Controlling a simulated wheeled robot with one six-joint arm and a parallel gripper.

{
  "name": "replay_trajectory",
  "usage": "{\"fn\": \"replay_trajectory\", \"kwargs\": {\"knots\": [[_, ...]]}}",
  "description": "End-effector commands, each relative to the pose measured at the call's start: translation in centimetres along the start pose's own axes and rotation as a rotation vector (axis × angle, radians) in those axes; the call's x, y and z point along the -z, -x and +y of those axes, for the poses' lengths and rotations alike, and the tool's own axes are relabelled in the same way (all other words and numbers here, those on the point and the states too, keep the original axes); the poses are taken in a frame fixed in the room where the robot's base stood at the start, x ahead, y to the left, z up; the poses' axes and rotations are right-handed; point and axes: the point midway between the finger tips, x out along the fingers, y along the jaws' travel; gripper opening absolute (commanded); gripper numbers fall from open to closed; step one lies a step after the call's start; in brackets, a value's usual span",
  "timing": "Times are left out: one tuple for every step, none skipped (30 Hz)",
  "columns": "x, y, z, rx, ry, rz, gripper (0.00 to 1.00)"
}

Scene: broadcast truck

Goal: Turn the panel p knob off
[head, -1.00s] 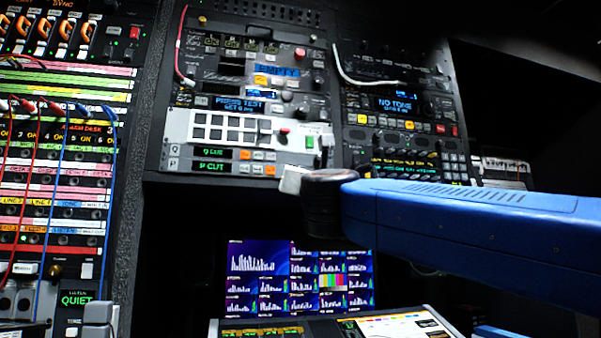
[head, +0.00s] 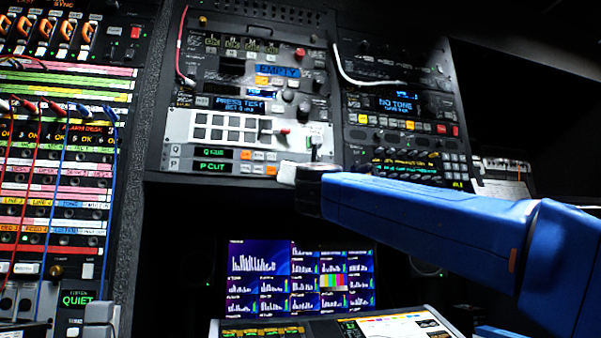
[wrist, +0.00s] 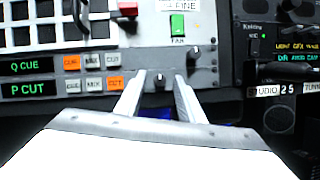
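The panel P row shows a green "P CUT" display (wrist: 35,88) in the wrist view, with small buttons to its right, one lit orange. It also shows in the head view (head: 213,166). A small dark knob (wrist: 159,80) lies at the right of this row. My gripper (wrist: 160,75) is open, its two pale fingers on either side of that knob. I cannot tell whether they touch it. In the head view my gripper (head: 287,173) is at the lower right of the P row and hides part of the panel edge. The knob's pointer is too small to read.
The Q row with its "Q CUE" display (wrist: 33,65) sits just above. Another small knob (wrist: 193,52) and a green switch (wrist: 177,25) are above the right finger. A dark module (wrist: 285,45) stands close on the right. Monitors (head: 258,278) are below.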

Motion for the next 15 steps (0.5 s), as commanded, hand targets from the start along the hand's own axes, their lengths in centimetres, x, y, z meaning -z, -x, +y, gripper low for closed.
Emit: {"fn": "replay_trajectory", "kwargs": {"knots": [[0.01, 0.01, 0.00, 0.000, 0.000, 0.000, 0.35], [0.01, 0.01, -0.01, 0.000, 0.000, 0.000, 0.35], [0.00, 0.02, -0.01, 0.000, 0.000, 0.000, 0.30], [0.00, 0.02, -0.01, 0.000, 0.000, 0.000, 0.23], [0.01, 0.02, -0.01, 0.000, 0.000, 0.000, 0.16], [0.01, 0.02, -0.01, 0.000, 0.000, 0.000, 0.06], [0.01, 0.03, -0.01, 0.000, 0.000, 0.000, 0.00], [0.01, 0.03, -0.01, 0.000, 0.000, 0.000, 0.00], [0.01, 0.03, -0.01, 0.000, 0.000, 0.000, 0.00], [0.01, 0.03, -0.01, 0.000, 0.000, 0.000, 0.00], [0.01, 0.03, -0.01, 0.000, 0.000, 0.000, 0.00], [0.00, 0.03, -0.02, 0.000, 0.001, 0.000, 0.00], [0.01, 0.03, -0.03, -0.001, 0.003, 0.000, 0.00], [0.01, 0.03, -0.04, -0.002, 0.005, 0.000, 0.00], [0.00, 0.03, -0.05, -0.004, 0.010, 0.000, 0.00]]}}
